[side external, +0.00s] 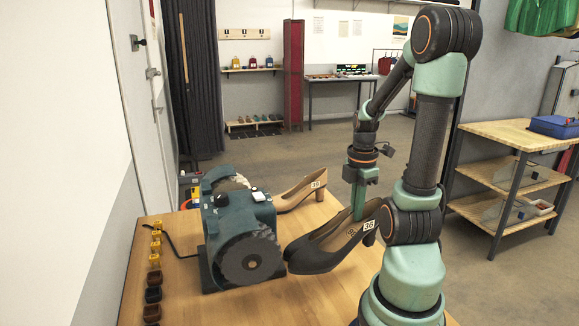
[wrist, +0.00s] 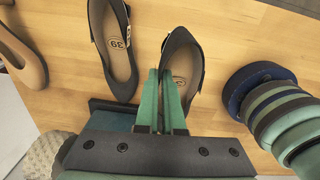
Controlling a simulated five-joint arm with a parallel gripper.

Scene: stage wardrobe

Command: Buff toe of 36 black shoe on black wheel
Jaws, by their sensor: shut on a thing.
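The black shoe with a white 36 tag (side external: 322,251) is a heeled pump, held tilted with its toe at lower left. My gripper (side external: 358,216) is shut on its side wall near the heel; the wrist view shows my gripper (wrist: 158,76) pinching the shoe's edge (wrist: 178,45). The black wheel (side external: 250,262) is a dark disc on the front of the teal buffing machine (side external: 232,218). The toe is close beside the wheel's right edge; I cannot tell whether they touch. The black wheel is hidden in the wrist view.
Another dark shoe (wrist: 116,60), insole marked apparently 39, lies beside the held one. A pale fuzzy wheel (wrist: 42,158) is on the machine's far side.

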